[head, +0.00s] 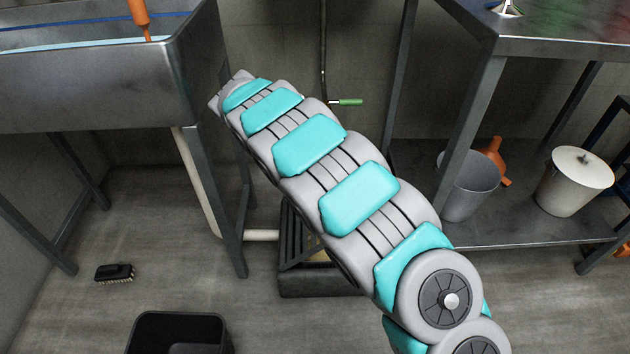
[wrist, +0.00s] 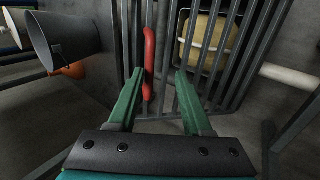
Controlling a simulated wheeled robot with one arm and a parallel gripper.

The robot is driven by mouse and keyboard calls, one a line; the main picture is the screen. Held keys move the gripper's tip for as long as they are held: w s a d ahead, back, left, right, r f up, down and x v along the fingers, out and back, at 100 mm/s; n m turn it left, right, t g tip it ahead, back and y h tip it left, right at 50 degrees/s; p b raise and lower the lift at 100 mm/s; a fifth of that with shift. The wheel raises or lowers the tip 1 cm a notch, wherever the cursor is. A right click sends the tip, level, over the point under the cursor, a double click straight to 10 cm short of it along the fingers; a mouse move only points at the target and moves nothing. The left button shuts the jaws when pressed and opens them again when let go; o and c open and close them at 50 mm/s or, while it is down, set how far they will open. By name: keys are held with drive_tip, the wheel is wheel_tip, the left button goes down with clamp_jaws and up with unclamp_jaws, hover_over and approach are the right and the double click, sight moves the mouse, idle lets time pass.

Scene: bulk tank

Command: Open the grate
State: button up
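The grate (wrist: 212,88) is a set of dark parallel bars with a red handle (wrist: 149,60) on it in the wrist view. In the head view the grate (head: 297,240) shows low near the floor, on a dark box, largely hidden behind my arm. My gripper (wrist: 160,72) has two green fingers, spread apart with nothing held. The red handle appears between the fingertips, closer to the left finger. I cannot tell whether the fingers reach around it. A pale yellowish object (wrist: 207,44) shows behind the bars. My gripper is hidden in the head view.
A steel tank (head: 95,85) on legs stands left, and a steel table (head: 560,45) with a lower shelf stands right. A grey bucket (head: 468,188) and a lidded white bucket (head: 573,182) sit on that shelf. A brush (head: 115,272) and a black bin (head: 180,335) are on the floor.

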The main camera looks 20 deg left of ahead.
drive_tip(key=s+d+r, duration=0.2)
drive_tip(key=s+d, duration=0.1)
drive_tip(key=s, duration=0.4)
drive_tip(key=s+d+r+p, duration=0.1)
drive_tip(key=s+d+r, duration=0.2)
drive_tip(key=s, duration=0.4)
drive_tip(key=shift+d, duration=0.8)
drive_tip(key=shift+d, duration=0.1)
